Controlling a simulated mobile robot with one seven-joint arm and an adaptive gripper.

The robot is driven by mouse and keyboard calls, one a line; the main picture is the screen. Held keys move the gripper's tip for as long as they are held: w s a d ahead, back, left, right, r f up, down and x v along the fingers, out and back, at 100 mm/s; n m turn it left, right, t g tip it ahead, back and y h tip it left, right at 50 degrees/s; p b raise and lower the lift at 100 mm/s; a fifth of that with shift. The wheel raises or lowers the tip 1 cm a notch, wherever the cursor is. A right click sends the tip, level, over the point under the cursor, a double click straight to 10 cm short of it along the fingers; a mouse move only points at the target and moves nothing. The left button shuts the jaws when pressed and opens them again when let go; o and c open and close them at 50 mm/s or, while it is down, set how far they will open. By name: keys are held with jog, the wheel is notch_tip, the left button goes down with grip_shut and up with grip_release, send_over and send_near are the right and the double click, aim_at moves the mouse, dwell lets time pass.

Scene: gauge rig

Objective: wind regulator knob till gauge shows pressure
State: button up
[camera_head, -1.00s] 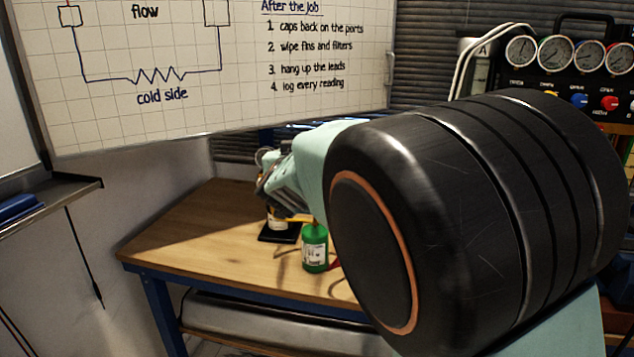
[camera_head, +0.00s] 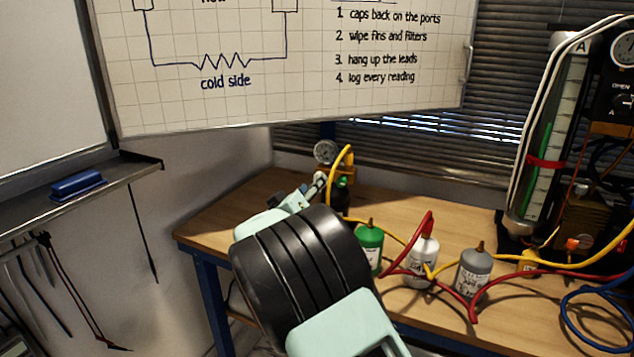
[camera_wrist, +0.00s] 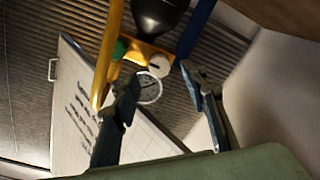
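A round white-faced gauge (camera_head: 325,152) stands at the back left of the workbench, with a yellow hose beside it. In the wrist view the gauge (camera_wrist: 149,88) sits by a yellow regulator body (camera_wrist: 148,52). A pale round knob (camera_wrist: 160,66) and a green part (camera_wrist: 121,48) are on that body. A dark bottle (camera_wrist: 160,14) adjoins it. My gripper (camera_wrist: 158,78) is open, its two fingers spread either side of the pale knob in the picture; I cannot tell if they touch it. In the head view my gripper (camera_head: 318,183) is close to the regulator. The gauge reading is too small to make out.
Green (camera_head: 369,250), white (camera_head: 421,262) and grey (camera_head: 473,270) bottles stand on the workbench (camera_head: 240,207), with red and yellow hoses among them. A gauge rack (camera_head: 625,105) is at the right. A whiteboard (camera_head: 300,75) hangs behind.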

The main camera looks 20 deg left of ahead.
jog(key=shift+w, duration=2.15)
grip_shut()
